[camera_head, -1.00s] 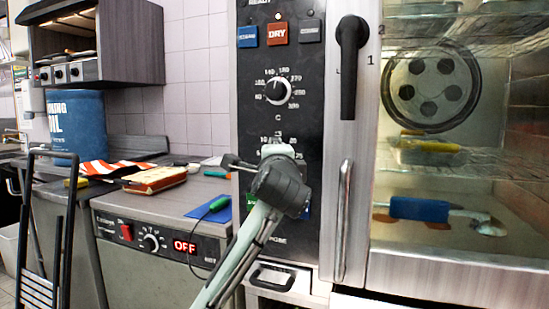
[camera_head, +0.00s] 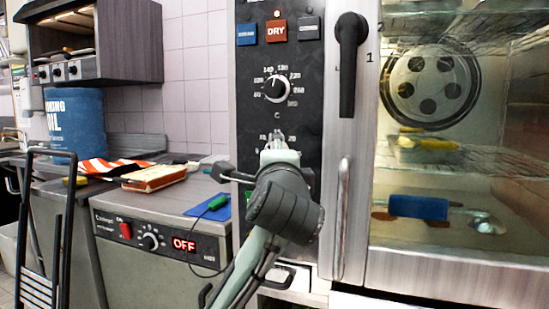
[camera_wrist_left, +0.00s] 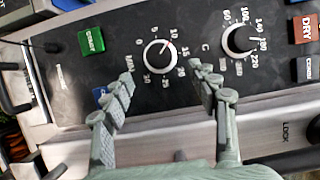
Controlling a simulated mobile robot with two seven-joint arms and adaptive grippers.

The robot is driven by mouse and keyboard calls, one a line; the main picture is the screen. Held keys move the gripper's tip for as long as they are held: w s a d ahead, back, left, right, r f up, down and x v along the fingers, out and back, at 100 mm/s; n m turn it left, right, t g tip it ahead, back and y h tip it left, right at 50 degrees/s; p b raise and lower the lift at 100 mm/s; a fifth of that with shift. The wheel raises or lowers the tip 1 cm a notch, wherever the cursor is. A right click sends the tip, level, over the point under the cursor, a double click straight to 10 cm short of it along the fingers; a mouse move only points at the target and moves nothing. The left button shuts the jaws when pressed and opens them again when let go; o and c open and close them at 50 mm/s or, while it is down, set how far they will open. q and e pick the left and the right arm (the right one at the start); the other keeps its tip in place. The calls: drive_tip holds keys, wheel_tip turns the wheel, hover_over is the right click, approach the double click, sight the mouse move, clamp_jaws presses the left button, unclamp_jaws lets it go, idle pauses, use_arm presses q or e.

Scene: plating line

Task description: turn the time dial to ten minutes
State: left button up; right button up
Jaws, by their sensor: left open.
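The time dial (camera_wrist_left: 159,56) is a round dark knob with a pale ring, marked MIN, in the left wrist view. Its red pointer mark slants to the picture's upper right, close to the 10. In the head view my gripper hides most of the dial. My left gripper (camera_wrist_left: 161,72) is open, with one finger on each side of the dial in the wrist view. Contact with the knob cannot be made out. In the head view my left gripper (camera_head: 279,145) is in front of the oven's control panel (camera_head: 250,120). My right gripper is not in view.
The temperature dial (camera_head: 277,89) sits above the time dial. A green START button (camera_wrist_left: 91,41) and a red DRY button (camera_head: 277,31) are on the panel. The oven handle (camera_head: 347,65) stands out at right. A counter with a blue mat (camera_head: 207,207) is at left.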

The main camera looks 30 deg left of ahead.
use_arm(q)
drive_tip(key=v, duration=0.4)
drive_tip(key=shift+s, duration=0.1)
idle(0.4)
